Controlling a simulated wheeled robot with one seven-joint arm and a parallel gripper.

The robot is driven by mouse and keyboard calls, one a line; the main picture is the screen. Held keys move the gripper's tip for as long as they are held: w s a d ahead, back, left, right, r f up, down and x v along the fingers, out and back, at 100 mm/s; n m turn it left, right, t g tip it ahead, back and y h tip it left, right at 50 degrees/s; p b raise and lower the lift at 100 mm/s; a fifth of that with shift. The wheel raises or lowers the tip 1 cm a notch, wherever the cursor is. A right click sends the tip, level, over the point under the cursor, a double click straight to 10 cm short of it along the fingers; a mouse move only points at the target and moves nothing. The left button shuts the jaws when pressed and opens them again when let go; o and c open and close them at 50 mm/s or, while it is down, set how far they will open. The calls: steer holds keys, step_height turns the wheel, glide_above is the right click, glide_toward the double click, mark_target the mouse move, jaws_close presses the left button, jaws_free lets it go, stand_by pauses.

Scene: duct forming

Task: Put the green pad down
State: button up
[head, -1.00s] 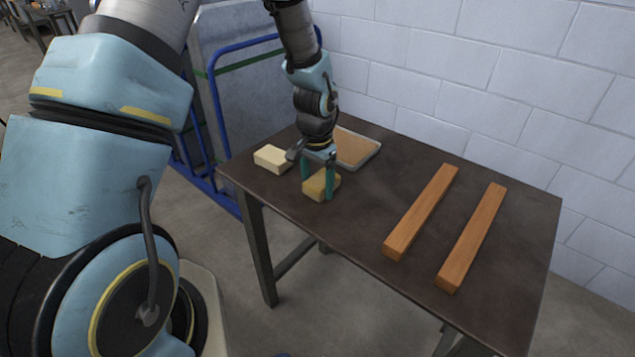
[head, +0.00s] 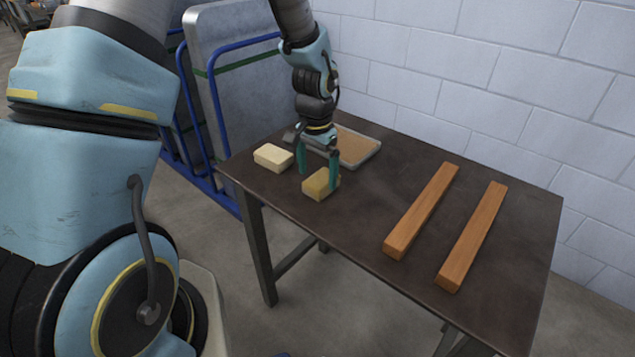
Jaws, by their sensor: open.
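A mustard-olive block (head: 319,186), the nearest thing to a green pad in view, rests flat on the dark table near its left front edge. No clearly green pad shows. My gripper (head: 318,175) is open just above and behind the block. Its two teal fingers are spread; the right fingertip overlaps the block's right edge in the picture, and I cannot tell whether it touches. A cream block (head: 273,157) lies to the left of my gripper on the table.
A shallow tray (head: 362,148) with a tan inside sits behind my gripper. Two long orange-brown wooden bars (head: 422,212) (head: 472,238) lie on the right of the table (head: 350,235). A blue-railed cart (head: 215,110) stands behind left, and a white block wall behind.

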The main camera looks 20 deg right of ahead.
mark_target(317, 182)
step_height(317, 182, up, 9)
steer(key=b, duration=0.1)
steer(key=shift+f, duration=0.2)
steer(key=s+a+r+n, duration=0.1)
steer(key=a+n, duration=0.4)
steer(key=a, duration=0.9)
steer(key=s+a+r+n+t, duration=0.1)
steer(key=a+n, duration=0.5)
steer(key=a, duration=0.8)
steer(key=shift+s+a+r, duration=0.4)
steer(key=shift+s+r, duration=0.1)
steer(key=shift+s, duration=0.15)
